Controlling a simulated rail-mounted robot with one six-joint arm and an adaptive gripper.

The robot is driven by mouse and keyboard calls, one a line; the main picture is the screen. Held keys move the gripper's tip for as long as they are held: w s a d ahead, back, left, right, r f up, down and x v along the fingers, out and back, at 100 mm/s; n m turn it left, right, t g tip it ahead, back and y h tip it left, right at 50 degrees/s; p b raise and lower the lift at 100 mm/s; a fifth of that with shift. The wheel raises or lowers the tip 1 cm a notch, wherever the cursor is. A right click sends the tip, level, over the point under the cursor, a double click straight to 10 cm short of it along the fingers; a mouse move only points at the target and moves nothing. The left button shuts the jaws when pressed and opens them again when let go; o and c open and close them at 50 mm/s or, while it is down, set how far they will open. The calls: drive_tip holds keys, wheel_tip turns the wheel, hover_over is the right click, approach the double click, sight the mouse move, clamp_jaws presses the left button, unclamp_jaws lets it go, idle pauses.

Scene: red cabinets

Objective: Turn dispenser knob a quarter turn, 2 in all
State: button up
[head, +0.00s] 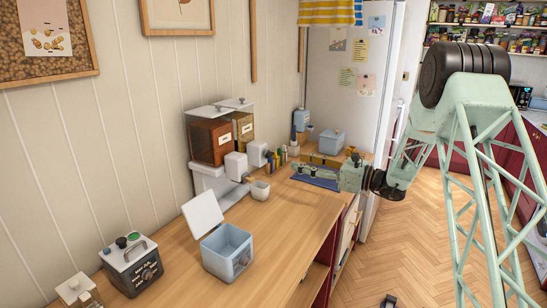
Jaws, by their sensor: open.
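The dispenser has two clear hoppers side by side against the left wall. The nearer hopper (210,140) holds an orange-brown fill, and the farther hopper (240,122) a golden one; both have pale labels and white lids. A white knob unit (236,166) sticks out in front of the nearer hopper, and another white knob unit (258,153) in front of the farther one. A small white cup (260,190) stands below the nearer outlet. My gripper (299,169) is open, pointing left toward the dispenser, apart from both knobs. Its fingers are small and hard to make out.
A blue-grey box (228,253) with its lid open and a dark control box (132,265) stand on the wooden counter (285,225). Small bottles (277,157), a blue mat (316,183) and another blue box (331,143) lie beyond. The counter's front middle is clear.

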sight(272, 155)
drive_tip(key=b+x, duration=0.1)
drive_tip(key=x, duration=1.2)
drive_tip(key=shift+c, duration=0.3)
drive_tip(key=c, duration=0.8)
